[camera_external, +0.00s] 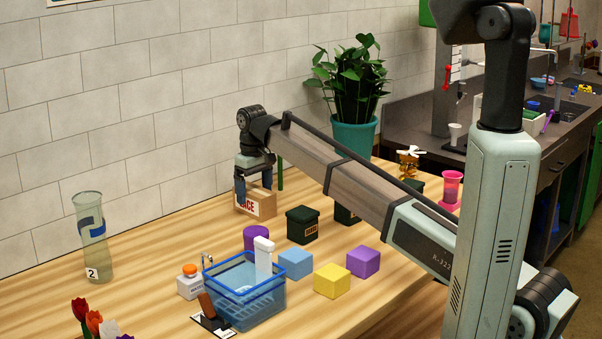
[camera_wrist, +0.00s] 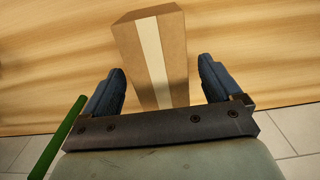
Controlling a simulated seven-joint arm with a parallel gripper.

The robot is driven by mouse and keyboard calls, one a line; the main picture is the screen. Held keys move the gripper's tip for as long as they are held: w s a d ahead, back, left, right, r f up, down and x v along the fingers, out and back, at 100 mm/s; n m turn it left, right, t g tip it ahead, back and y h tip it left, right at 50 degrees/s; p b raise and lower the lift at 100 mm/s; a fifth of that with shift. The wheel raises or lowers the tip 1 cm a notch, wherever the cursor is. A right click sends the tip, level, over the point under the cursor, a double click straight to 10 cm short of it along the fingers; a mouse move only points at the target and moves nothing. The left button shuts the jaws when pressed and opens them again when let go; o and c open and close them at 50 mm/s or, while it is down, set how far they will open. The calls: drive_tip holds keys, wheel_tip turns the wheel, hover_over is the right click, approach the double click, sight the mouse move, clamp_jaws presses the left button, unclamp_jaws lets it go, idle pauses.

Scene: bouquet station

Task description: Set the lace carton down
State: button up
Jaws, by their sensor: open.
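The lace carton (camera_external: 262,205) is a brown cardboard box with a white label reading "LACE" in red. It appears to stand on the wooden table close to the wall. In the wrist view the carton (camera_wrist: 178,50) has a pale tape strip along it and lies between the fingers. My gripper (camera_external: 254,189) points down at the carton, with a dark blue finger on either side. In the wrist view my gripper (camera_wrist: 161,70) is open, with a gap between each finger and the carton. The fingers partly cover the carton in the external view.
A green stick (camera_external: 280,173) stands just right of the carton. Dark green boxes (camera_external: 302,226) stand to its right. A blue basket (camera_external: 245,298), a purple cup (camera_external: 256,238) and coloured blocks (camera_external: 332,281) are nearer. A glass vase (camera_external: 93,240) stands left, with free table between.

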sight(254, 189)
wheel_tip(254, 189, up, 10)
drive_tip(key=shift+r, duration=0.15)
idle(0.3)
